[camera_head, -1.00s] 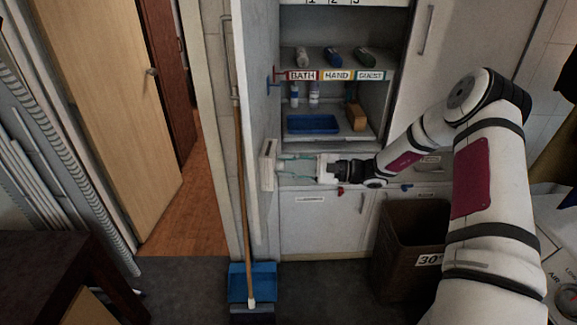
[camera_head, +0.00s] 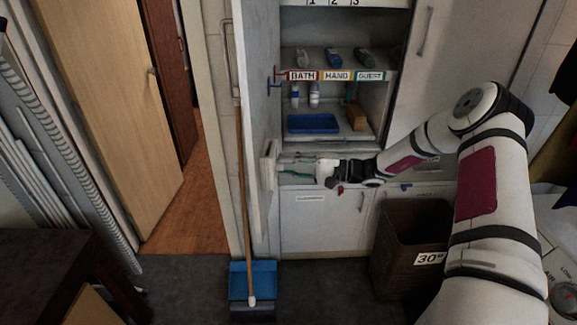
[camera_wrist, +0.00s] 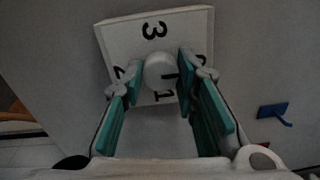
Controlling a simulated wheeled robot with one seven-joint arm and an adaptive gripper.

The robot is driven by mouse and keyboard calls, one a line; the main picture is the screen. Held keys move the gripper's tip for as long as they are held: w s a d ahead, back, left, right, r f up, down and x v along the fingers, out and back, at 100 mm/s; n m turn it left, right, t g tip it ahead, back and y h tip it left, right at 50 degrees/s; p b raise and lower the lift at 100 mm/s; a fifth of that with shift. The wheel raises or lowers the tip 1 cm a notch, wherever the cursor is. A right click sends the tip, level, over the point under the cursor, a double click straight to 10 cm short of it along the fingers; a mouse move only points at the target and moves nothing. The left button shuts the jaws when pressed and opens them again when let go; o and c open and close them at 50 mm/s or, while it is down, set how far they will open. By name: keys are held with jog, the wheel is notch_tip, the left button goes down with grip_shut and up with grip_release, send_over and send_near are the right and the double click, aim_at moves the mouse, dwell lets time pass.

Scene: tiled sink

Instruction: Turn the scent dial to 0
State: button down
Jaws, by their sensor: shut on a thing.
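The scent dial is a pale round knob (camera_wrist: 160,71) on a white square plate (camera_wrist: 187,22), fixed to a grey upright panel. In the wrist view, a 3 shows upside down above the knob, a 2 at its left partly behind a finger, and a 1 below. In the head view, the plate (camera_head: 268,164) shows edge-on at the fingertips.
A shelf unit holds bottles (camera_head: 314,93) and a blue tray (camera_head: 313,123) behind my gripper. A blue hook (camera_wrist: 274,113) sticks out of the panel. A broom (camera_head: 241,190) and blue dustpan (camera_head: 240,281) stand left. A brown bin (camera_head: 408,240) stands below my arm.

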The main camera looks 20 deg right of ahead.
dwell(0.3)
jog(key=c, duration=1.2)
grip_release()
jog(key=shift+c, duration=0.2)
jog(key=v, duration=1.2)
jog(key=shift+r, duration=0.1)
